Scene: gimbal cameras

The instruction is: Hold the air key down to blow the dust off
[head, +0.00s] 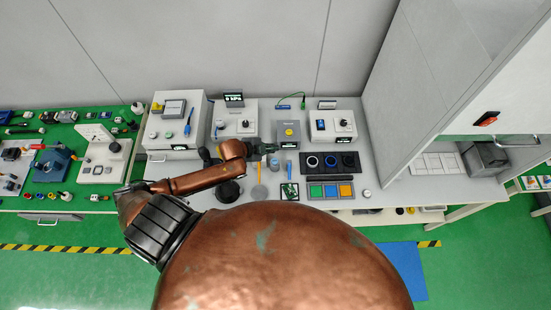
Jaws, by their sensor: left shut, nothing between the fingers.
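My left arm reaches in from the left over the light grey bench (375,187). My left gripper (272,147) is small and dark in the head view, shut and empty, at the front left of a grey box (283,142) with a round yellow button (289,131) on top. I cannot tell whether it touches the box. No label shows which control is the air key; the yellow button is one candidate. Dust is too small to make out. My right gripper is out of view.
Instrument boxes stand left (173,127) and right (343,126) of the grey box. In front lie a dark rack (330,172), coloured trays (331,190) and a small green board (289,191). A green bench (60,200) stands at left.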

